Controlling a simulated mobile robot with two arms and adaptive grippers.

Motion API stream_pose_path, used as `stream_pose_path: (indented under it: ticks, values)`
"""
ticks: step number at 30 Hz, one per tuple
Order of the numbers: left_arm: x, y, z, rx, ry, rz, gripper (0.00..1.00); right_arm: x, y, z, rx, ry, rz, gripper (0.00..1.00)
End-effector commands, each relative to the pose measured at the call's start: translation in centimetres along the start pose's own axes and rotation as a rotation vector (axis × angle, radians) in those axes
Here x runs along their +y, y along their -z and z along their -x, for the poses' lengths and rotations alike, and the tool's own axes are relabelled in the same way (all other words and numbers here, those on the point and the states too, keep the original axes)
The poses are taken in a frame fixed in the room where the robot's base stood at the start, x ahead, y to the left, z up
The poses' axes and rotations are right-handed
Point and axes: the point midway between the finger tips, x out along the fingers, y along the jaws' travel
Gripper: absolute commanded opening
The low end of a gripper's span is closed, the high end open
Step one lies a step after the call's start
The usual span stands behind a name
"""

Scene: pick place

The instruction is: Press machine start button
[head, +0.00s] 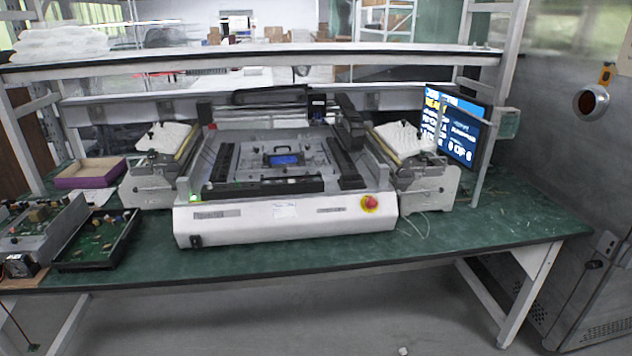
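A white and black machine (286,222) stands on the green table in the middle of the head view. A small lit green button or light (194,203) shows at the left end of its front. A red round button (370,202) on a yellow base sits at the right end of the front panel. A blue display lies in a fixture (284,159) on the machine's bed. No lettering on the buttons can be read. Neither of my grippers shows in this view.
A lit monitor (455,128) stands right of the machine. A purple-edged box (88,173) and trays with circuit boards (97,240) are on the left. The green table (500,222) is clear at right. An overhead shelf (250,60) crosses behind.

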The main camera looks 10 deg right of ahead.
Motion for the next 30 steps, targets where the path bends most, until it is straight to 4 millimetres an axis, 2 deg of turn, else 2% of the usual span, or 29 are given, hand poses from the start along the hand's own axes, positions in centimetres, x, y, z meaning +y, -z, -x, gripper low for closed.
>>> stream_pose_path:
  ticks: [9, 30]
  values:
    - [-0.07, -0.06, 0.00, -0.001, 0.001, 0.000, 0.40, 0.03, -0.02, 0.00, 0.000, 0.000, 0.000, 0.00]
    - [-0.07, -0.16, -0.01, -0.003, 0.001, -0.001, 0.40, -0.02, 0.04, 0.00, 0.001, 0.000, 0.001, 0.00]
